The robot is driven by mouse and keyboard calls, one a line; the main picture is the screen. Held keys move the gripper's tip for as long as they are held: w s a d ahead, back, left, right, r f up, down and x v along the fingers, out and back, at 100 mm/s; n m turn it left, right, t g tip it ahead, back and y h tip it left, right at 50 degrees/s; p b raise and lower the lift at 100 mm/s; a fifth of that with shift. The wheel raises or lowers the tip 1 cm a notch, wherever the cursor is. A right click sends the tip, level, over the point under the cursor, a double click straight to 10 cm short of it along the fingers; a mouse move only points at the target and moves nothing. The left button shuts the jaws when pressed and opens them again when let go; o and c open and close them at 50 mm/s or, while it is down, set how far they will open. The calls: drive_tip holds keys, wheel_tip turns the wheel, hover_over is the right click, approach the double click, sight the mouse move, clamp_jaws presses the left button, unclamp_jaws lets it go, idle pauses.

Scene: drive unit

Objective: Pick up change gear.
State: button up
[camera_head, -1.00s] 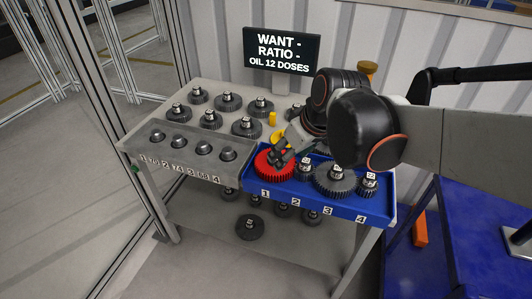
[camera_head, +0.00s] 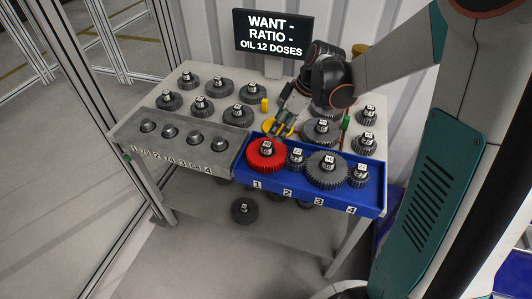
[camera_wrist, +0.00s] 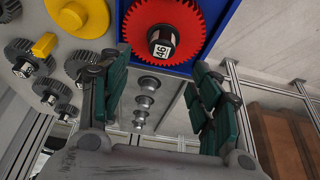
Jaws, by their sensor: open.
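The change gears are toothed discs with labelled hubs. A red gear (camera_head: 266,155) lies in slot 1 of the blue tray (camera_head: 312,200); its hub reads 46 in the wrist view (camera_wrist: 165,30). Beside it in the tray are a small dark gear (camera_head: 295,158), a large grey gear (camera_head: 327,170) and another small gear (camera_head: 359,175). My gripper (camera_head: 280,122) is open and empty, above the table just behind the red gear. In the wrist view its two fingers (camera_wrist: 158,90) stand wide apart, with the red gear beyond them at the top.
More dark gears (camera_head: 222,87) stand on the table's back left. A grey rack with several pegs (camera_head: 170,132) is left of the tray. A yellow cylinder (camera_head: 264,104) and a yellow round piece (camera_head: 279,128) are near my gripper. A sign (camera_head: 273,34) stands behind.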

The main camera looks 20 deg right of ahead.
sight(268, 144)
drive_tip(key=b+x, duration=0.1)
drive_tip(key=x, duration=0.4)
drive_tip(key=b+x, duration=0.2)
drive_tip(key=x, duration=0.2)
drive_tip(key=shift+s+a+f, duration=0.1)
drive_tip(key=shift+a+f, duration=0.05)
drive_tip(key=shift+f, duration=0.25)
drive_tip(key=shift+c, duration=0.6)
drive_tip(key=shift+r, duration=0.1)
clamp_jaws()
